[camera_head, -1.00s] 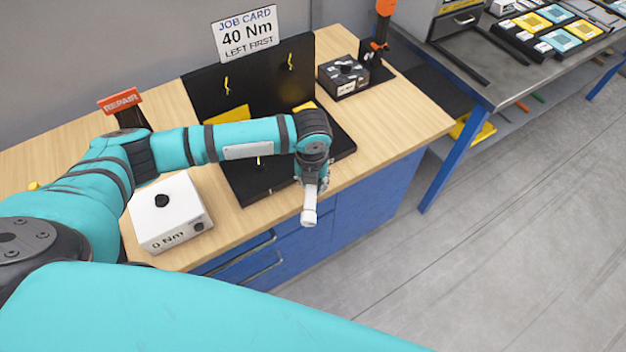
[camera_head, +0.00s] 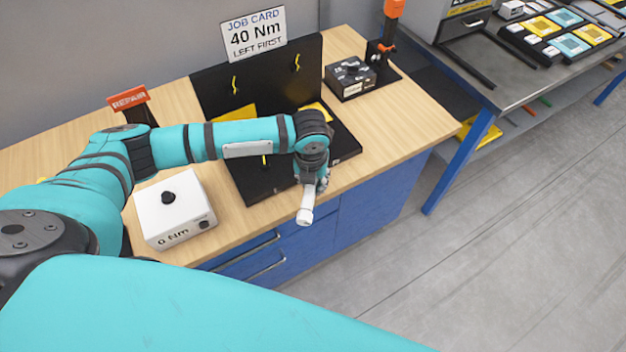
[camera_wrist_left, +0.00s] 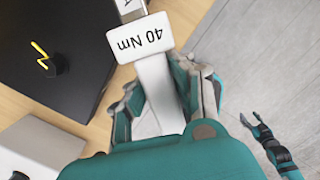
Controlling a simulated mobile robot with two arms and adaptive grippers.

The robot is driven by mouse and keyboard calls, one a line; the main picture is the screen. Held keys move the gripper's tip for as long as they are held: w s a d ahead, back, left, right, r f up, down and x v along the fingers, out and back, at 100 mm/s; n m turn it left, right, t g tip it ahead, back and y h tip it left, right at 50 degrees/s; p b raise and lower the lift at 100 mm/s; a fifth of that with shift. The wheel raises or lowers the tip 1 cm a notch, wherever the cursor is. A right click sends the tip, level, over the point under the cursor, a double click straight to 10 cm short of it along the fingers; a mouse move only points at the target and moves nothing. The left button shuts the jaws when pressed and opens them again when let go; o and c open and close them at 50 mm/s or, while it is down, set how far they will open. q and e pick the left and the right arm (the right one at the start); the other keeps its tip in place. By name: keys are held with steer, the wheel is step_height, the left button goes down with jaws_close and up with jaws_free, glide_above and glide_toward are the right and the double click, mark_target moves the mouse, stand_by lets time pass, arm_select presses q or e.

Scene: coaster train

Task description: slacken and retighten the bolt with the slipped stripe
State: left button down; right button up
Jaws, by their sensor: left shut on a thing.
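My left gripper (camera_head: 311,187) is shut on a white torque wrench (camera_head: 304,215), held at the front edge of the bench. In the left wrist view the wrench (camera_wrist_left: 158,85) lies between the fingers and its label reads 40 Nm, upside down. A black L-shaped fixture (camera_head: 213,95) stands on the bench behind the gripper. Yellow stripes show on its upright panel, left (camera_head: 235,84) and right (camera_head: 297,62), and on its base (camera_head: 264,160). In the left wrist view one yellow stripe (camera_wrist_left: 41,54) looks jagged beside a dark bolt. My right gripper (camera_wrist_left: 262,138) appears open and empty over the floor.
A white box reading 0 Nm (camera_head: 173,215) stands at the front left. A black box with a knob (camera_head: 351,78) is at the back right. A job card (camera_head: 253,35) reads 40 Nm, left first. A red REPAIR sign (camera_head: 128,98) stands behind my arm. Bench at right front is clear.

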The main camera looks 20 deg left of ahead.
arm_select(q)
steer(key=shift+s+a+r+m+p, duration=0.15)
steer(key=shift+a+m+p, duration=0.45)
steer(key=shift+a+m, duration=0.45)
stand_by(1.0)
steer(key=shift+n, duration=0.25)
steer(key=shift+d+p, duration=0.25)
steer(key=shift+p, duration=0.1)
